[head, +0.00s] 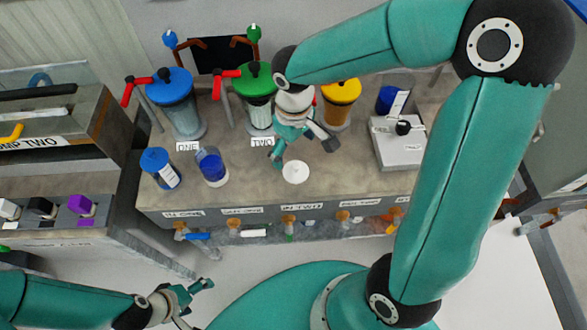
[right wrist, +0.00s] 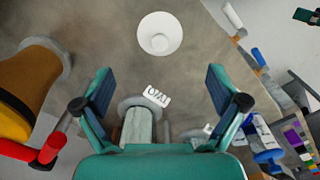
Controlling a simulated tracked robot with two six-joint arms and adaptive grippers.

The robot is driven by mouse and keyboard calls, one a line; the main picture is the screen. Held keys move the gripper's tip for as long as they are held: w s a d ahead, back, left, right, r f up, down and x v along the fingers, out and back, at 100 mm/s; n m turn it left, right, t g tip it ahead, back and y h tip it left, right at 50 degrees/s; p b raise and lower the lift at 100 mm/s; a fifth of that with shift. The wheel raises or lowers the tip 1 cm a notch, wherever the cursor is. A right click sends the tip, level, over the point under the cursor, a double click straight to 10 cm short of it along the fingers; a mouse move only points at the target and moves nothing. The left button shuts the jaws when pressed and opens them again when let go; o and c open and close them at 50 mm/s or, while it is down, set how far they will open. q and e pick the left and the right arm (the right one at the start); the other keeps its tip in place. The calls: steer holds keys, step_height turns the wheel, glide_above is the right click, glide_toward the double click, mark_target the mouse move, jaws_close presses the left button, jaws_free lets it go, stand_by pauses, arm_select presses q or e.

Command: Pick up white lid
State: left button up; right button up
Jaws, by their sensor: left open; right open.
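The white lid (head: 295,172) lies flat on the grey bench top near its front edge. In the right wrist view the white lid (right wrist: 160,33) is a round disc with a raised centre, ahead of my fingertips. My right gripper (head: 303,154) is above the bench just behind the lid, open and empty, apart from it. My left gripper (head: 198,304) is at the lower left, away from the bench, open and empty.
Blue-lidded (head: 171,103), green-lidded (head: 259,95) and yellow-lidded (head: 340,103) vessels stand along the back. A blue-lidded jar (head: 160,168) and a blue container (head: 212,167) stand left of the lid. A scale (head: 399,144) is at right. Valves line the bench front.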

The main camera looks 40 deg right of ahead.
mark_target(295, 164)
steer(key=shift+s+f, duration=0.2)
steer(key=shift+f, duration=3.55)
steer(key=c, duration=1)
steer(key=shift+c, duration=0.3)
